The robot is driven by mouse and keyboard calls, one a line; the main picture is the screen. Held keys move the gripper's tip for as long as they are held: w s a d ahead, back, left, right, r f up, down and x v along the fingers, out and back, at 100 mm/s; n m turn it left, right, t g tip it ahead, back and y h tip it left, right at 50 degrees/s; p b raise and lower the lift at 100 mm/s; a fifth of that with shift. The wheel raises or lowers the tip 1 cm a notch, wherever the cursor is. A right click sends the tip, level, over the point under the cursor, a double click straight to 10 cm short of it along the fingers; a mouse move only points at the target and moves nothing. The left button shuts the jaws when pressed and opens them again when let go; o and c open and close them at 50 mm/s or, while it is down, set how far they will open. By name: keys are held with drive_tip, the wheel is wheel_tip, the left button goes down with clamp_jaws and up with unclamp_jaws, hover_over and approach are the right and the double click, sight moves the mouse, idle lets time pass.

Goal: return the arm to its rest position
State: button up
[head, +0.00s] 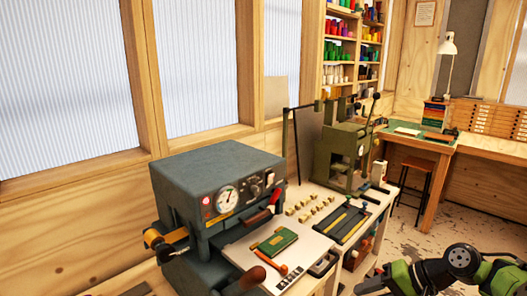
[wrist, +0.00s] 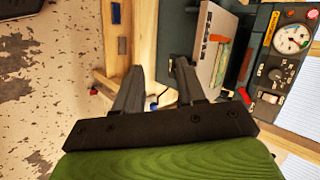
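My arm (head: 460,265), green and black, reaches in from the lower right corner of the head view. My gripper (wrist: 159,68) shows two dark fingers in the wrist view, standing apart with nothing held between them. In the head view, the gripper (head: 372,283) is partly cut off by the bottom edge, in front of the bench and low over the floor side. The grey foil press (head: 215,190) stands left of it, with a green book (head: 278,242) on its pale plate.
A bench (head: 375,205) beside the press carries small brass pieces, a black tray (head: 343,222) and a green machine (head: 340,155). A stool (head: 413,182) and desk (head: 430,145) stand farther back. Worn bare floor (head: 410,235) lies between desk and arm.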

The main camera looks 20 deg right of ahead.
drive_tip(key=s+a+r+n+g+h, duration=0.1)
drive_tip(key=s+a+r+n+h, duration=0.15)
drive_tip(key=a, duration=0.65)
drive_tip(key=s+a+r+n+g+h, duration=0.1)
drive_tip(key=a+r+n+g+h, duration=0.15)
drive_tip(key=a, duration=0.55)
drive_tip(key=s+a+r+n+t+h, duration=0.1)
drive_tip(key=s, duration=0.5)
drive_tip(key=s+a+n+t+h, duration=0.1)
drive_tip(key=s+a+t, duration=0.1)
drive_tip(key=s, duration=0.4)
drive_tip(key=shift+s+a+r+n+h, duration=0.25)
drive_tip(key=shift+r+n+h, duration=0.05)
drive_tip(key=shift+r, duration=0.05)
